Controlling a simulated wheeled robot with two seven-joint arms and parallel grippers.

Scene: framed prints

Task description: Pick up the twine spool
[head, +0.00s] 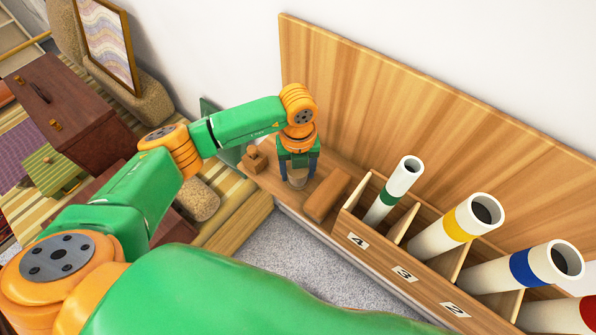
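My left gripper (298,172) points down over the wooden ledge, with its two dark blue fingers apart. A small pale grey-beige object, probably the twine spool (297,181), stands upright on the ledge between the fingertips. The gripper hides its upper part. I cannot tell whether the fingers press on it or only stand on either side of it. My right gripper is not in view.
A brown wooden block (327,195) lies just right of the gripper, and a small wooden piece (254,159) sits to its left. A numbered rack (384,262) holds several white tubes at the right. A tall wooden panel (400,105) rises behind.

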